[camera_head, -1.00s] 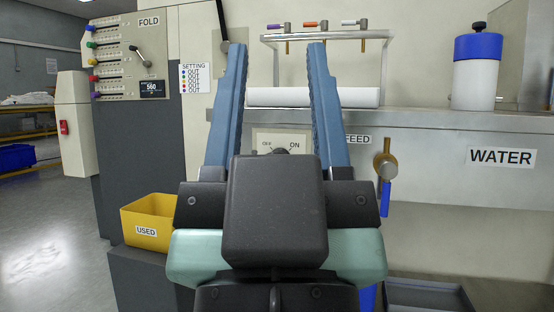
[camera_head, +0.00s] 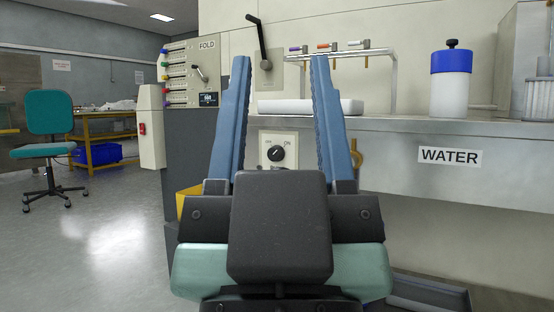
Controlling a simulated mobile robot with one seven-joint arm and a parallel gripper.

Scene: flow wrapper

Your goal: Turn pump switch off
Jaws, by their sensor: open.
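A black rotary knob (camera_head: 276,153) sits on a pale plate (camera_head: 290,139) on the machine front, below the steel shelf. The plate carries small marks at the upper left and upper right; ON is readable at the right, the left one is too small to read. The knob's pointer seems to lean to the upper right, but it is small. My gripper (camera_head: 280,62) is open and empty. Its two blue fingers stand wide apart in front of the machine, and the knob shows between them. The fingers look clear of the knob; my gripper body hides the area below.
The steel shelf (camera_head: 420,124) with the WATER label (camera_head: 450,156) runs to the right, holding a blue-capped bottle (camera_head: 450,82). A FOLD panel (camera_head: 190,72), a black lever (camera_head: 263,42) and a yellow bin (camera_head: 186,199) are at left. Open floor (camera_head: 100,240) lies farther left.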

